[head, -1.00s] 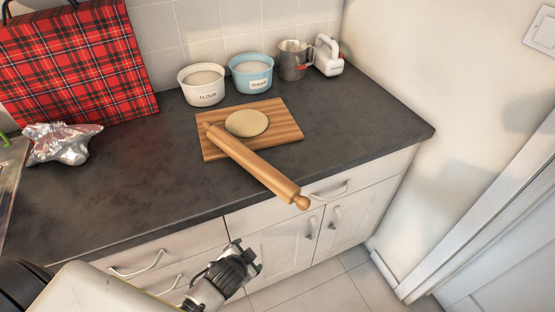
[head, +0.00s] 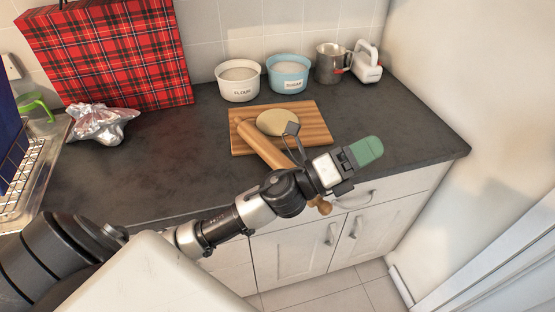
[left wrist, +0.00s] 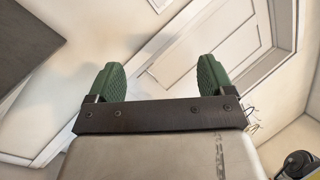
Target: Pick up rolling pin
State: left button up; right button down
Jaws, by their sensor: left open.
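The wooden rolling pin (head: 262,145) lies slantwise on a striped cutting board (head: 316,121), beside or against a flat round of dough (head: 278,122). Its near handle (head: 320,206) sticks out past the counter's front edge. My left arm crosses in front of the pin and hides much of its middle. My left gripper (head: 366,151) is to the right of the pin and appears above the counter, pointing right. In the left wrist view its two green fingers (left wrist: 162,82) are wide apart with nothing between them. My right gripper is not in view.
White flour (head: 238,84) and blue sugar (head: 288,76) bowls, a metal jug (head: 330,64) and a white mixer (head: 366,64) stand behind the board. A foil bundle (head: 102,124) and a red plaid bag (head: 112,58) are at left. The counter right of the board is clear.

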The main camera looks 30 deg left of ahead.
pick_arm(q)
jog(key=d+f+m+g+h, duration=0.1)
jog(key=d+m+g+h, duration=0.3)
jog(key=m+g, duration=0.8)
jog(key=m+g+y, duration=0.5)
jog(key=m+y, duration=0.8)
jog(key=y, duration=0.5)
send_over(277, 154)
notch_tip(277, 154, down, 7)
jog(key=shift+s+r, duration=0.15)
jog(key=shift+r, duration=0.05)
jog(key=shift+a+f, duration=0.1)
jog(key=shift+f, duration=0.3)
notch_tip(277, 154, down, 4)
jog(key=shift+f+p, duration=0.2)
jog(key=shift+p, duration=0.4)
notch_tip(277, 154, down, 5)
jog(key=shift+r+p, duration=0.1)
jog(key=shift+p, duration=1)
jog(key=shift+w+f, duration=0.2)
jog(key=shift+f, duration=0.1)
jog(key=c, duration=1.1)
jog(key=shift+o, duration=0.2)
jog(key=shift+r, duration=0.1)
